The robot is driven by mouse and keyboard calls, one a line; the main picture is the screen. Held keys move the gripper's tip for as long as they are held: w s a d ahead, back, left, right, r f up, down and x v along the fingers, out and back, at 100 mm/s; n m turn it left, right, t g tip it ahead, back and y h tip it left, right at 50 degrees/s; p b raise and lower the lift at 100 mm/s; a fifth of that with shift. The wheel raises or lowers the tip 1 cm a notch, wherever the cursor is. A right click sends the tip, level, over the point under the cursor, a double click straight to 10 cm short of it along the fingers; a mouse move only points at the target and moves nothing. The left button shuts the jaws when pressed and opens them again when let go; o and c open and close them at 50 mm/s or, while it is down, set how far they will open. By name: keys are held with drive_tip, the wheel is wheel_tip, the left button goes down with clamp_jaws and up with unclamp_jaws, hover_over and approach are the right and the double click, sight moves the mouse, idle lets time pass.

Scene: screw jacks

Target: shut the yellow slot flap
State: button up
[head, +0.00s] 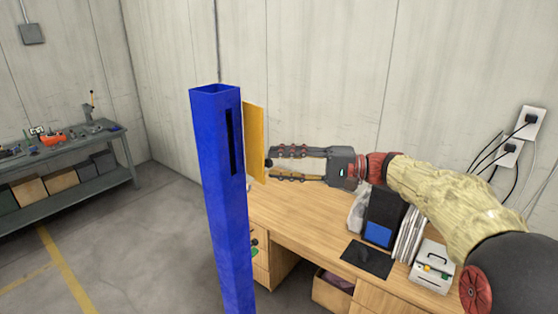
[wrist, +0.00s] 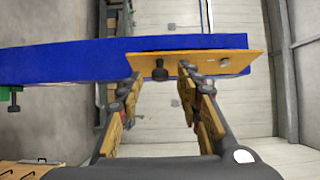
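The yellow slot flap (head: 254,142) stands open, sticking out behind the right side of the tall blue post (head: 213,170). A dark narrow slot (head: 236,141) shows uncovered in the post's face. In the wrist view the flap (wrist: 205,61) lies along the blue post (wrist: 70,62), with a dark round knob (wrist: 159,70) on it. My gripper (head: 270,164) points left at the flap. Its fingers are apart in the wrist view (wrist: 158,75), with the knob between or just beyond the tips. I cannot tell whether the fingertips touch the flap.
A wooden desk (head: 300,222) with a dark monitor-like panel (head: 384,214), binders and a white device (head: 433,266) stands behind and below my arm. A grey workbench (head: 60,150) with tools is at the far left. The floor left of the post is clear.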

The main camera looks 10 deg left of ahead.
drive_tip(key=shift+a, duration=0.3)
drive_tip(key=shift+c, duration=0.4)
drive_tip(key=c, duration=0.7)
clamp_jaws()
